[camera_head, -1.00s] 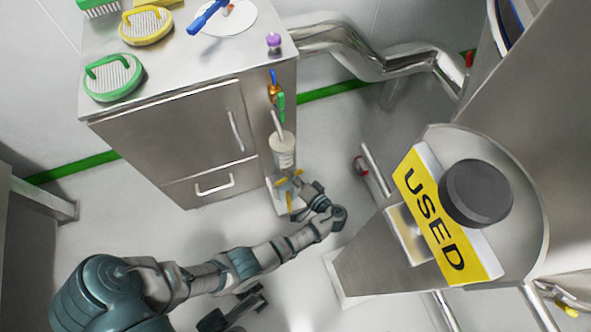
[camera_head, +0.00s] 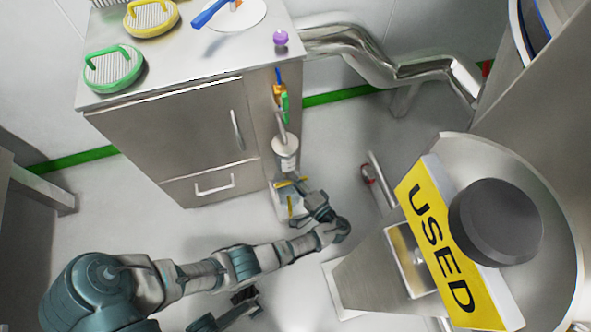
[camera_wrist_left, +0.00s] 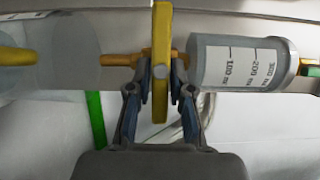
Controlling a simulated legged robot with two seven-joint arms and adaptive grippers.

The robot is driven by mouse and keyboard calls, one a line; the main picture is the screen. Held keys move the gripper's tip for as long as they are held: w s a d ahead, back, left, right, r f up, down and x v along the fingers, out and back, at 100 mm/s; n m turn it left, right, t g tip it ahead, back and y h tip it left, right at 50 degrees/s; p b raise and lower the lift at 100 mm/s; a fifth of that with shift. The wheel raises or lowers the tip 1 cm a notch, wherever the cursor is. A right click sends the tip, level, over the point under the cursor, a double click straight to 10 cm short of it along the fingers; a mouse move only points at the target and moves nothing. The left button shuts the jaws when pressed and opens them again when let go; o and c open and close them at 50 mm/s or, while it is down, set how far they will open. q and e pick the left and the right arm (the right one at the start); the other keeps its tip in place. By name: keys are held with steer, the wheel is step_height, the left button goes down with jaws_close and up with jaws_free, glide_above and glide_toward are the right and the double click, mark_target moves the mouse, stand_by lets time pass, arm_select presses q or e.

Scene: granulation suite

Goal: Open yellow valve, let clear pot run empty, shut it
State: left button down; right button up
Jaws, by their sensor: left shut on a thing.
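The clear pot (camera_head: 285,152) is a see-through cylinder with a printed scale, hanging at the cabinet's right side. In the left wrist view the pot (camera_wrist_left: 238,62) lies to the right of the valve. Its fill level cannot be told. The yellow valve (camera_head: 291,182) is below the pot. In the left wrist view its handle (camera_wrist_left: 161,40) stands crosswise to the orange-brown pipe (camera_wrist_left: 118,60). My left gripper (camera_head: 312,207) is at the valve. In the wrist view its fingers (camera_wrist_left: 162,75) are shut on the handle, one on each side.
A steel cabinet (camera_head: 170,140) stands behind my left arm, with green and yellow brushes (camera_head: 114,68) on top. A grey translucent cylinder (camera_wrist_left: 65,52) is left of the valve in the wrist view. A steel machine with a yellow USED sign (camera_head: 440,240) stands at right.

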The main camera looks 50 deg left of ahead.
arm_select(q)
steer(key=shift+d+f, duration=0.15)
steer(key=shift+f, duration=0.1)
steer(key=c, duration=1.2)
jaws_free()
steer(key=shift+o, duration=0.7)
steer(key=shift+r, duration=0.1)
steer(key=shift+r, duration=0.1)
